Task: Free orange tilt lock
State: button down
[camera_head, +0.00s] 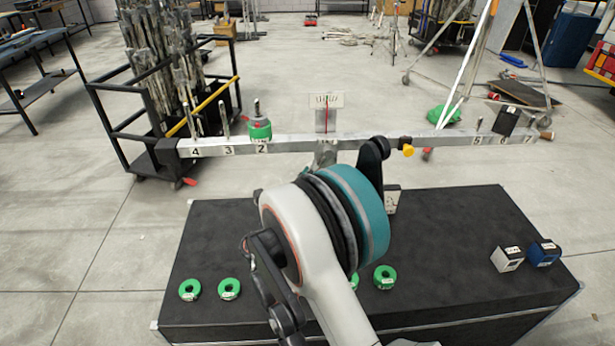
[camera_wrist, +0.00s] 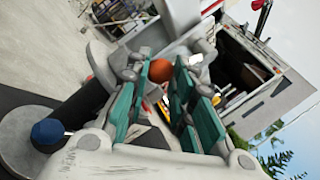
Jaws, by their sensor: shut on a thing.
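In the wrist view my gripper (camera_wrist: 160,88) has its teal-padded fingers around a round orange knob, the orange tilt lock (camera_wrist: 160,71), which shows between the far fingertips. It is shut on the lock. In the head view my arm hides the gripper. The grey balance beam (camera_head: 292,142) runs across the picture on a post, roughly level. A small yellow-orange knob (camera_head: 406,149) shows at the beam right of my arm; I cannot tell if it is the same knob. A scale plate (camera_head: 326,99) with a red pointer stands above the beam's middle.
A green weight (camera_head: 259,130) sits at mark 2, and a dark block (camera_head: 506,121) near mark 6. Several green rings (camera_head: 229,288) and two small blocks, white (camera_head: 507,260) and blue (camera_head: 543,253), rest on the black table (camera_head: 450,225). A rack cart (camera_head: 112,125) stands behind left.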

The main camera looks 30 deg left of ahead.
jog(key=shift+w+r, duration=0.15)
jog(key=shift+w, duration=0.1)
jog(key=c, duration=1.7)
grip_release()
jog(key=o, duration=0.3)
jog(key=shift+w+d, duration=0.15)
jog(key=shift+w, duration=0.05)
jog(key=shift+o, duration=0.2)
jog(key=shift+s, duration=0.2)
jog(key=v, duration=1.2)
